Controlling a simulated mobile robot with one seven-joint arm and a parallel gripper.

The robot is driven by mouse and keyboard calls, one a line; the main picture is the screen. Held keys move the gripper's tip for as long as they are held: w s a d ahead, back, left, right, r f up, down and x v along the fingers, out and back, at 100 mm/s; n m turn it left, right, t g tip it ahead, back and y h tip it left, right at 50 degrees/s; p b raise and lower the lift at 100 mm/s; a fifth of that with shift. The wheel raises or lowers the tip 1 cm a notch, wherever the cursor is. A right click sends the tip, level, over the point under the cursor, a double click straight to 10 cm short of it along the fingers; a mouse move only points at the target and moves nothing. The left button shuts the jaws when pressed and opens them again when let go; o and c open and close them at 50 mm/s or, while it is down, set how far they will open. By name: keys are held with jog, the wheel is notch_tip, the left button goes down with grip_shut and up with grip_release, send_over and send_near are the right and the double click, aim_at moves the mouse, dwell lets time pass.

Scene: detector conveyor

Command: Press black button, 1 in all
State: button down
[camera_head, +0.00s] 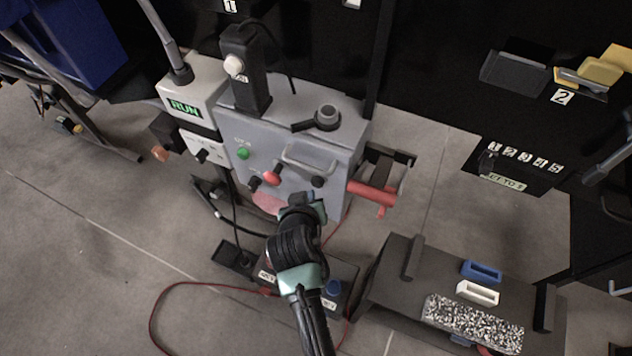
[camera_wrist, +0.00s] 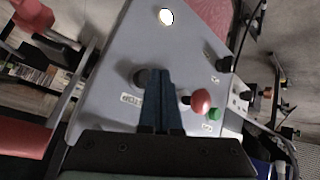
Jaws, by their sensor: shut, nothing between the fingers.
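The grey control box (camera_head: 290,110) carries a green button (camera_head: 243,153), a red button (camera_head: 271,178) and a black button (camera_head: 318,181) on its front face. In the wrist view the dark round black button (camera_wrist: 138,76) lies just left of my fingertips, partly hidden by them, with a small white label below it. My gripper (camera_head: 309,196) is shut and empty, its fingers pointing at the box face by the black button. The closed blue-grey fingers show in the wrist view (camera_wrist: 160,76). I cannot tell whether they touch the button.
A metal handle (camera_head: 310,158) stands out above the black button. A black knob (camera_head: 254,183) sits left of the red button. A red cylinder (camera_head: 372,193) projects at the box's right. A dark bench (camera_head: 385,285) with blocks stands lower right.

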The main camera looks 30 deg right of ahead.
jog(key=shift+w+d, duration=0.1)
jog(key=shift+w+d, duration=0.2)
jog(key=shift+d, duration=0.05)
dwell(0.3)
jog(key=shift+w+d, duration=0.25)
jog(key=shift+d, duration=0.15)
dwell(0.9)
jog(key=shift+a, duration=0.1)
jog(key=shift+s+a+p, duration=0.35)
jog(key=shift+s+a, duration=0.15)
jog(key=shift+a, duration=0.1)
jog(key=shift+a, duration=0.1)
jog(key=shift+s+a+p, duration=0.35)
jog(key=shift+s+a, duration=0.45)
jog(key=shift+a, duration=0.15)
jog(key=shift+s+a+p, duration=0.35)
jog(key=shift+s+a, duration=0.4)
jog(key=shift+a, duration=0.2)
